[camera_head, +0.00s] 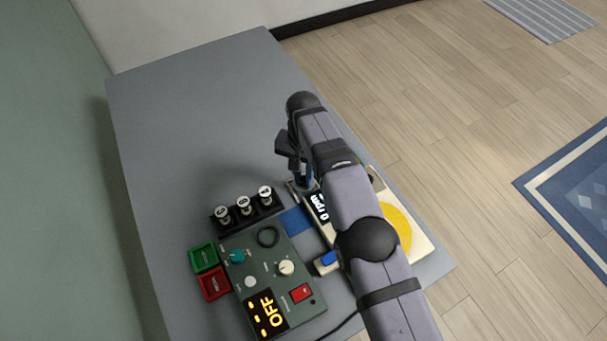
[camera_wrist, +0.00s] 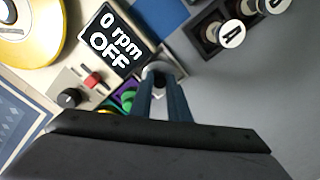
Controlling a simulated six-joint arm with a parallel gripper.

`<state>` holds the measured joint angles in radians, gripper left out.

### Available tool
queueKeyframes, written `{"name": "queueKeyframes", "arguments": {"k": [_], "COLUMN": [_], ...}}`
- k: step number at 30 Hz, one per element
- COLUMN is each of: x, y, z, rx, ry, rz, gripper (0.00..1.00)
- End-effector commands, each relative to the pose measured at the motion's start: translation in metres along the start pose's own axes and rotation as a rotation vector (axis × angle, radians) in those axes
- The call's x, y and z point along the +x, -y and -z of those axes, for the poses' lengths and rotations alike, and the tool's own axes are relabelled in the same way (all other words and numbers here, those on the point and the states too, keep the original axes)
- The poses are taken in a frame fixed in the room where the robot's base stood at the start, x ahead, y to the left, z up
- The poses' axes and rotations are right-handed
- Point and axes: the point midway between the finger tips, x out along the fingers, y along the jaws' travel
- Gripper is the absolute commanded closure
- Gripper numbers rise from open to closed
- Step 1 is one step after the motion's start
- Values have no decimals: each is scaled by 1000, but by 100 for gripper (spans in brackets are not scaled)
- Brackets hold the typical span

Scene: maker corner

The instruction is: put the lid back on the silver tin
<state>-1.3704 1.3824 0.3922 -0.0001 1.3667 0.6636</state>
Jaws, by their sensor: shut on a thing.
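My gripper (camera_head: 301,181) points down at the left side of the machine with the "0 rpm" display, partly hidden behind my arm in the head view. In the wrist view my gripper (camera_wrist: 159,80) is shut on a small grey round thing (camera_wrist: 159,70) at its fingertips. Most of that thing is hidden by the fingers, so I cannot tell whether it is the lid. It is over or beside a grey square-edged piece (camera_wrist: 177,62) by the display. I cannot make out the silver tin for certain in either view.
The machine has a yellow disc (camera_head: 398,229) and a display (camera_wrist: 112,42) reading "0 rpm OFF". A black rack (camera_head: 247,209) with three white-topped items stands to the left. A green control box (camera_head: 262,266) and green and red trays (camera_head: 205,257) are nearer. The table's far left (camera_head: 190,120) is clear.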

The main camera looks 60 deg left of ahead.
Motion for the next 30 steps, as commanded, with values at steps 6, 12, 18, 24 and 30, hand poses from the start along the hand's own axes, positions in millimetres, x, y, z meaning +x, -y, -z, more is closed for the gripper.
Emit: {"name": "queueKeyframes", "arguments": {"k": [6,12,18,24,30], "x": [0,0,0,0,0], "y": [0,0,0,0,0], "z": [0,0,0,0,0], "rx": [0,0,0,0,0], "ry": [-1,0,0,0,0], "rz": [0,0,0,0,0], "gripper": [100,82,63,44,44]}}
